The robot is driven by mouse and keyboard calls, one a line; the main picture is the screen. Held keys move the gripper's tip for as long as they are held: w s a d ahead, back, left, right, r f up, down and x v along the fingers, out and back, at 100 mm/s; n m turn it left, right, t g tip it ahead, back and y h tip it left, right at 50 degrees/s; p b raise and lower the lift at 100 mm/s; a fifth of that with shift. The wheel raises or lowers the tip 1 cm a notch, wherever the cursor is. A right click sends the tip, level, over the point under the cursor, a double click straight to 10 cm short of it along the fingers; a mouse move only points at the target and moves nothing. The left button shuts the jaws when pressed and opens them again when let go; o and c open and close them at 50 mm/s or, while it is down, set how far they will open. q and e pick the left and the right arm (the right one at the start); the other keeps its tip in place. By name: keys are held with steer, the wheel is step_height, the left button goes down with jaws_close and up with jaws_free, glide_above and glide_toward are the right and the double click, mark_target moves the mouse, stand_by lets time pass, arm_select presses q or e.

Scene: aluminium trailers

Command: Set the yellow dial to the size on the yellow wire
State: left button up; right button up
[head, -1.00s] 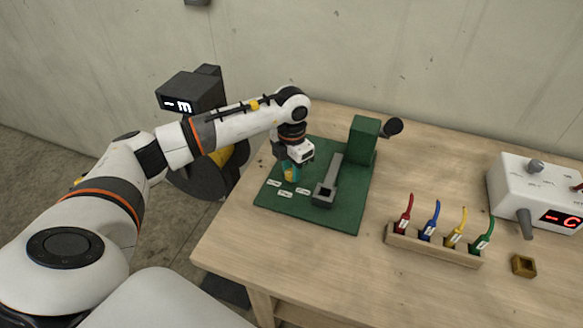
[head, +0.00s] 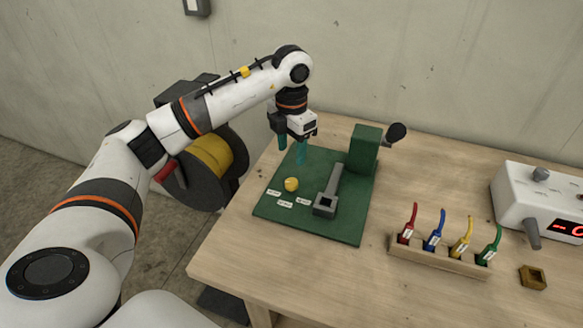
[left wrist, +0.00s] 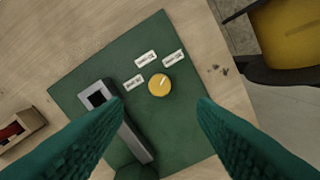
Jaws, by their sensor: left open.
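The yellow dial (head: 291,184) sits on the green base plate (head: 337,228) near its left side, with several small white labels (head: 285,204) around its near side. In the left wrist view the dial (left wrist: 159,85) shows a light pointer mark aimed toward its upper right; the label text is too small to read. My left gripper (head: 290,155) is open and empty, raised above and behind the dial, its teal fingers apart. The yellow wire (head: 462,243) stands in the wooden rack (head: 440,262) with a white tag I cannot read. My right gripper is not in view.
A grey lever arm (head: 330,190) and green block (head: 365,148) stand right of the dial. Red, blue and green wires share the rack. A white box (head: 540,195) with a red display and a small wooden block (head: 533,277) are at right. A spool (head: 208,165) stands left of the table.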

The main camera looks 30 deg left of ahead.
arm_select(q)
step_height(320, 180, up, 2)
steer(key=shift+r, duration=0.2)
stand_by(0.4)
